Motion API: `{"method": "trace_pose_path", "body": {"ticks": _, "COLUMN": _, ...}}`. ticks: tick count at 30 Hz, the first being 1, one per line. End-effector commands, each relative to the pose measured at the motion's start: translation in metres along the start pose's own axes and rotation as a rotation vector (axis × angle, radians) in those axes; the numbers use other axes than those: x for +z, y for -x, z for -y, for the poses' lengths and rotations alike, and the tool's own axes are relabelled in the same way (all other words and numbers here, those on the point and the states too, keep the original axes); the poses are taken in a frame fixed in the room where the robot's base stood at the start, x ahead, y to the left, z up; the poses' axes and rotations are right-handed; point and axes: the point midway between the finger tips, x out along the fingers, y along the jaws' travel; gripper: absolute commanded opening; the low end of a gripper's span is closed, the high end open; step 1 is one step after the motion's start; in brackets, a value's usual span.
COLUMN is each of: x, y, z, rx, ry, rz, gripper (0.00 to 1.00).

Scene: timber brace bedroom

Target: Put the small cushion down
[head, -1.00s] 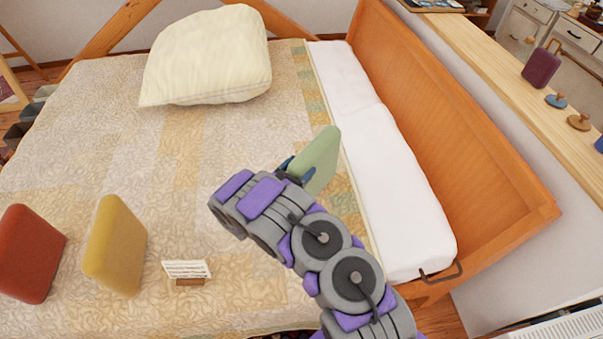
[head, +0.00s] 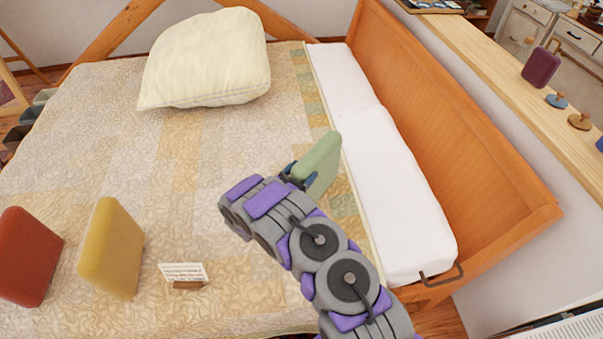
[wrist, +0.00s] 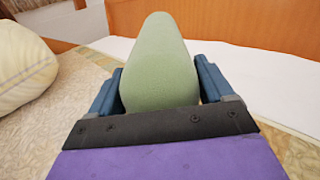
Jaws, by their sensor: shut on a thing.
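The small green cushion (head: 322,160) is in my gripper (head: 300,181), over the right part of the bed near the white bedding strip. In the wrist view the cushion (wrist: 160,65) stands upright between the two blue fingers of my gripper (wrist: 160,92), which press on its sides. Its lower part is hidden behind the dark gripper plate. I cannot tell whether its bottom edge touches the bedspread (head: 180,190).
A red cushion (head: 28,256) and a yellow cushion (head: 112,248) stand at the front left, beside a small card on a holder (head: 184,275). A big cream pillow (head: 205,60) lies at the back. The wooden bed side (head: 450,125) rises at right. Mid-bed is clear.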

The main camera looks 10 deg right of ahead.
Motion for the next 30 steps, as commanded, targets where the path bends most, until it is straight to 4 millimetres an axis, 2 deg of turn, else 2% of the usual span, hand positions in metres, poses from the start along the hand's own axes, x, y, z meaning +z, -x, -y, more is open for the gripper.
{"method": "trace_pose_path", "body": {"ticks": 1, "x": 0.001, "y": 0.000, "z": 0.000, "rx": 0.000, "ry": 0.000, "rz": 0.001, "gripper": 0.10}}
{"method": "trace_pose_path", "body": {"ticks": 2, "x": 0.000, "y": 0.001, "z": -0.001, "rx": 0.000, "ry": 0.000, "rz": 0.001, "gripper": 0.82}}
{"method": "trace_pose_path", "body": {"ticks": 6, "x": 0.000, "y": 0.001, "z": -0.001, "rx": 0.000, "ry": 0.002, "rz": 0.001, "gripper": 0.95}}
{"method": "trace_pose_path", "body": {"ticks": 8, "x": 0.000, "y": 0.001, "z": -0.001, "rx": 0.000, "ry": 0.002, "rz": 0.001, "gripper": 1.00}}
{"method": "trace_pose_path", "body": {"ticks": 17, "x": 0.000, "y": 0.005, "z": -0.001, "rx": 0.002, "ry": 0.003, "rz": 0.000, "gripper": 1.00}}
{"method": "trace_pose_path", "body": {"ticks": 22, "x": 0.001, "y": 0.028, "z": -0.001, "rx": 0.003, "ry": 0.005, "rz": 0.000, "gripper": 1.00}}
{"method": "trace_pose_path", "body": {"ticks": 30, "x": 0.001, "y": 0.084, "z": -0.002, "rx": 0.004, "ry": 0.004, "rz": 0.001, "gripper": 1.00}}
